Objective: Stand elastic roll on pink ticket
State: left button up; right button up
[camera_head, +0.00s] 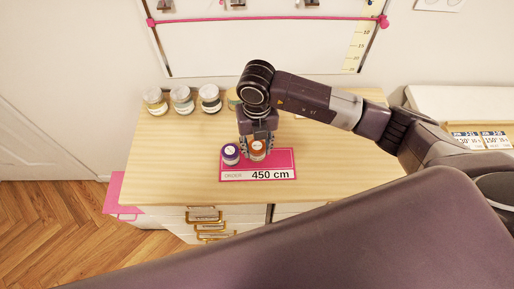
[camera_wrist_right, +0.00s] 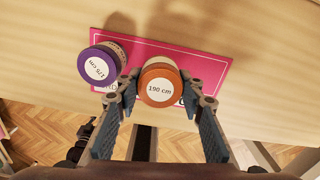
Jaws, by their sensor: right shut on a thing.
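The pink ticket (camera_head: 287,165) lies on the wooden table and reads "450 cm"; it also shows in the right wrist view (camera_wrist_right: 205,66). A purple-topped elastic roll (camera_head: 230,153) stands on its left part, labelled 170 cm in the right wrist view (camera_wrist_right: 98,66). An orange-topped elastic roll (camera_head: 257,151), labelled 190 cm in the right wrist view (camera_wrist_right: 160,88), is upright at the ticket, beside the purple one. My right gripper (camera_head: 257,147) is shut on the orange roll, a finger on each side. Whether its base touches the ticket is hidden. My left gripper is not in view.
The wooden table (camera_head: 165,165) is clear left of the ticket. A pink panel (camera_head: 120,197) shows at its left side. Drawers with brass handles are below the front edge.

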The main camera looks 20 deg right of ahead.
jog(key=shift+f, duration=1.05)
jog(key=shift+f, duration=0.1)
jog(key=o, duration=0.8)
